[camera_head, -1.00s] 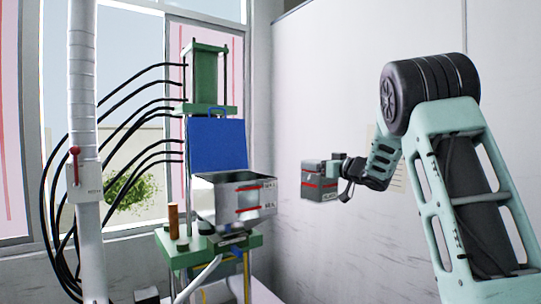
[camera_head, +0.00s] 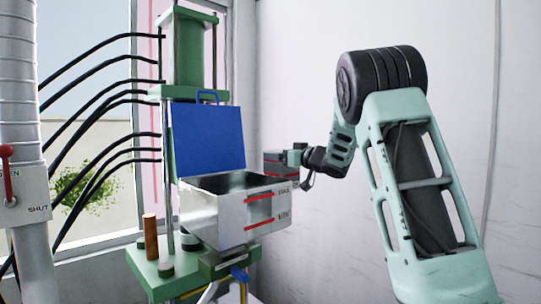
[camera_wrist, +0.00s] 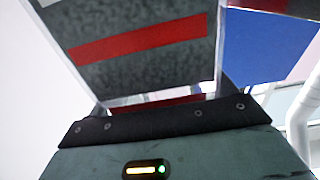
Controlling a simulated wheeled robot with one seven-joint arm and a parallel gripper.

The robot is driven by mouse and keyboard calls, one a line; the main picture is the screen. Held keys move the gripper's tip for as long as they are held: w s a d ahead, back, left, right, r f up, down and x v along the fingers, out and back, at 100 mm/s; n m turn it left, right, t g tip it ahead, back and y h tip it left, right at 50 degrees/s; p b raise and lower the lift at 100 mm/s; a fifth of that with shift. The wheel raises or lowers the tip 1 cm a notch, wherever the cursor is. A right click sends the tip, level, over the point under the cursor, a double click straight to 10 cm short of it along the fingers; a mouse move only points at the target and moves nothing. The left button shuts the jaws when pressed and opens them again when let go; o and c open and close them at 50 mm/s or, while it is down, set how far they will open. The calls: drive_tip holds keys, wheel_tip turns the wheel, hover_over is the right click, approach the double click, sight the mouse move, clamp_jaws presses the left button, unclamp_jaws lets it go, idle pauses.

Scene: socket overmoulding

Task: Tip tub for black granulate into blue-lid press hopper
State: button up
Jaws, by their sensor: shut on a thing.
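The tub (camera_head: 277,166) is small, dark grey and red-striped. It is held roughly upright near the hopper's back right corner, its lower part hidden behind the hopper wall. My gripper (camera_head: 297,156) is shut on the tub from the right. In the wrist view the tub's wall (camera_wrist: 150,62), dark and speckled with a red band, fills the upper middle above the dark edge of my gripper (camera_wrist: 155,118). The press hopper (camera_head: 225,215) is an open silver box with red-striped labels. Its blue lid (camera_head: 207,138) stands open at the back and shows in the wrist view (camera_wrist: 262,50).
The green press (camera_head: 188,50) with black hoses stands behind the hopper. An orange-brown cylinder (camera_head: 151,237) stands on its green base plate (camera_head: 155,275). A white pipe with a red-handled valve (camera_head: 8,165) is at far left. A white wall (camera_head: 295,70) is behind my arm.

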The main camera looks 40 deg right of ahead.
drive_tip(key=a+n+b, duration=0.1)
drive_tip(key=n+b, duration=0.1)
drive_tip(key=b, duration=0.1)
drive_tip(key=a+f+n+b, duration=0.1)
drive_tip(key=a+n+b, duration=0.1)
drive_tip(key=n+b, duration=0.1)
drive_tip(key=shift+w+a, duration=0.1)
drive_tip(key=shift+a, duration=0.15)
drive_tip(key=n+b, duration=0.1)
drive_tip(key=b, duration=0.1)
drive_tip(key=n+b, duration=0.1)
drive_tip(key=shift+a+f+n+b, duration=0.1)
drive_tip(key=shift+a+n+b, duration=0.3)
drive_tip(key=a+n+b, duration=0.1)
drive_tip(key=b, duration=0.1)
drive_tip(key=a+n+b, duration=0.1)
drive_tip(key=n+b, duration=0.1)
drive_tip(key=shift+a+r, duration=0.1)
drive_tip(key=shift+r, duration=0.25)
drive_tip(key=a+r+n+b, duration=0.2)
drive_tip(key=a+n+b, duration=0.3)
drive_tip(key=a+n, duration=0.3)
drive_tip(key=shift+s+r+n, duration=0.25)
drive_tip(key=shift+r+n, duration=0.1)
drive_tip(key=shift+n, duration=0.75)
